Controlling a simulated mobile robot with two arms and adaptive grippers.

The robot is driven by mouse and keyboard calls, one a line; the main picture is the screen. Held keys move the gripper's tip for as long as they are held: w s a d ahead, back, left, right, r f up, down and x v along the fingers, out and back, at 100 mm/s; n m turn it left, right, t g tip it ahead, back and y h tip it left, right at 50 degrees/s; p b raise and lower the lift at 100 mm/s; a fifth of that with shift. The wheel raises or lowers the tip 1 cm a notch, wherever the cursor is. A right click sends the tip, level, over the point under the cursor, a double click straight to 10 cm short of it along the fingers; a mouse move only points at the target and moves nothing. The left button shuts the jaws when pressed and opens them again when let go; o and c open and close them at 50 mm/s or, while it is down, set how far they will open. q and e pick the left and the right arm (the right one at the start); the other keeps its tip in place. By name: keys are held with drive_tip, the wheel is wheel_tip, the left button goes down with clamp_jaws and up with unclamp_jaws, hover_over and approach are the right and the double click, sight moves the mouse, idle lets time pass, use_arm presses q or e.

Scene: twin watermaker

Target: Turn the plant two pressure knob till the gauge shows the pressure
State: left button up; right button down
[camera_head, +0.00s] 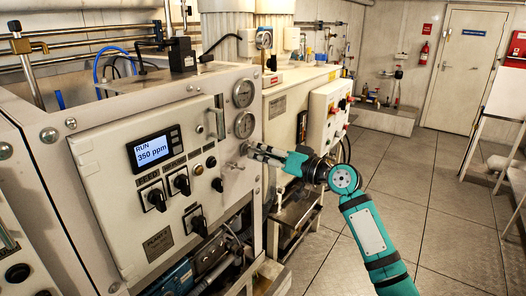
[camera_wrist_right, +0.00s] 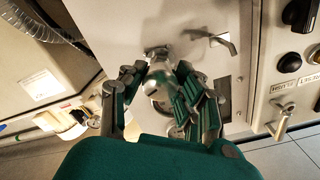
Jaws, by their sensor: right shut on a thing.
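My right gripper (camera_head: 256,152) reaches from the right to the front panel, just below two round gauges. In the right wrist view my right gripper (camera_wrist_right: 157,76) is shut on a silver metal knob (camera_wrist_right: 158,87), with fingers on both sides of it. In the head view the knob is mostly hidden by the fingers. The upper gauge (camera_head: 242,93) and lower gauge (camera_head: 245,125) have pale faces; their needles are too small to read. A label plate (camera_head: 158,243) sits low on the panel; its text is hard to read. My left gripper is not in view.
The panel has a display (camera_head: 153,149) reading RUN 350 ppm, and several black rotary switches, one of them (camera_head: 181,184) near the middle. A second cabinet (camera_head: 290,112) with a white control box (camera_head: 328,112) stands behind. The tiled floor (camera_head: 430,190) at right is open.

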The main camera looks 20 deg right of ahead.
idle(0.3)
drive_tip(key=c, duration=0.9)
unclamp_jaws()
drive_tip(key=shift+d, duration=0.1)
drive_tip(key=v, duration=1.2)
